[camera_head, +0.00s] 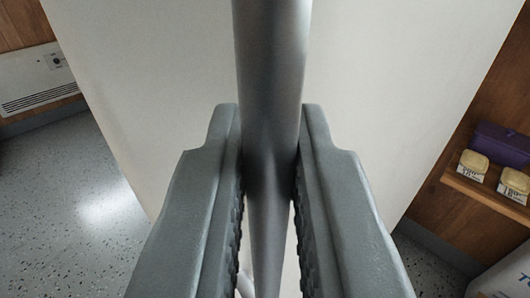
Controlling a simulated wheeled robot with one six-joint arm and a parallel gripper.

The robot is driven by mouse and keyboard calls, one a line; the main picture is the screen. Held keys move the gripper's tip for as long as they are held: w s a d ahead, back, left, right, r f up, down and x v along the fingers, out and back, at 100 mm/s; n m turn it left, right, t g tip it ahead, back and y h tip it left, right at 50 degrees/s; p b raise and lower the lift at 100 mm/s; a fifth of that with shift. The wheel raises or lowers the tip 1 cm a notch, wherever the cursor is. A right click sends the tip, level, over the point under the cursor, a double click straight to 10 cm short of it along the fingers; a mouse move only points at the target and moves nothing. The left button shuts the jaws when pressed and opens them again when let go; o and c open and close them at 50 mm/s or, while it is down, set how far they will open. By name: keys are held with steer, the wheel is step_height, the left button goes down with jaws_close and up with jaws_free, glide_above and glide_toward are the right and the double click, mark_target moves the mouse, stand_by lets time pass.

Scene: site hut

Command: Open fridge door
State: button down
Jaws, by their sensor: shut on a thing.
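The fridge door (150,80) is a plain off-white panel that fills the middle of the view behind my gripper. Its grey metal bar handle (272,50) runs from the top edge down the centre. My gripper (268,125) is shut on the handle, with a ridged finger on each side of the bar. The lower part of the door is hidden behind the fingers. I cannot tell from this view whether the door is shut or ajar.
A speckled grey floor (60,190) is free at the left, with a white vented heater (40,80) on the wood wall. At the right, a wooden shelf (470,192) holds a purple box (500,145) and two small yellow-topped packs. A white object (510,278) shows at the lower right corner.

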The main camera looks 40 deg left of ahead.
steer(key=shift+d+r+n+g+y, duration=0.2)
steer(key=shift+d+n+g+y, duration=0.1)
steer(key=shift+d, duration=0.85)
steer(key=c, duration=1.5)
jaws_free()
steer(key=shift+w+f, duration=0.1)
steer(key=shift+c, duration=0.2)
steer(key=shift+f, duration=0.1)
steer(key=v, duration=1.7)
steer(key=shift+d, duration=0.25)
